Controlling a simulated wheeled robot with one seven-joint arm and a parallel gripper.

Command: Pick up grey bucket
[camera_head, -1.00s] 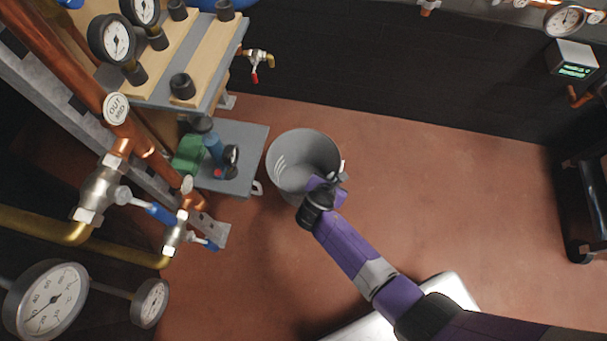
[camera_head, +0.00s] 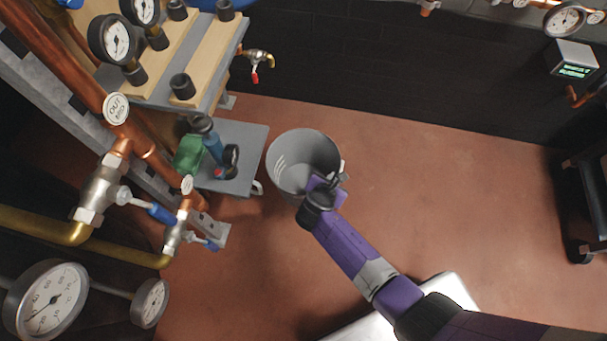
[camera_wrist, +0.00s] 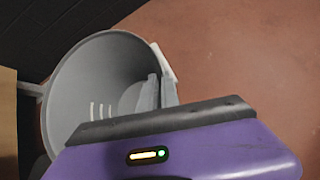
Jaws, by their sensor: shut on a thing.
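The grey bucket (camera_head: 300,150) stands upright at the middle of the head view, on or just above the red-brown floor; I cannot tell which. It is open at the top and looks empty. My gripper (camera_head: 336,180) is at its near right rim, shut on the rim. In the wrist view the bucket (camera_wrist: 90,75) fills the left half, and my gripper's fingers (camera_wrist: 158,92) sit at its right edge. The purple gripper body hides the bucket's lower part there. A small white handle fitting (camera_wrist: 163,62) shows beside the fingers.
A grey low platform (camera_head: 245,150) with a green and blue pump stands close to the bucket's left. Pipes and gauges (camera_head: 55,300) fill the left side. A dark wall runs along the back. The floor (camera_head: 430,200) to the right is clear up to a black cart (camera_head: 590,205).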

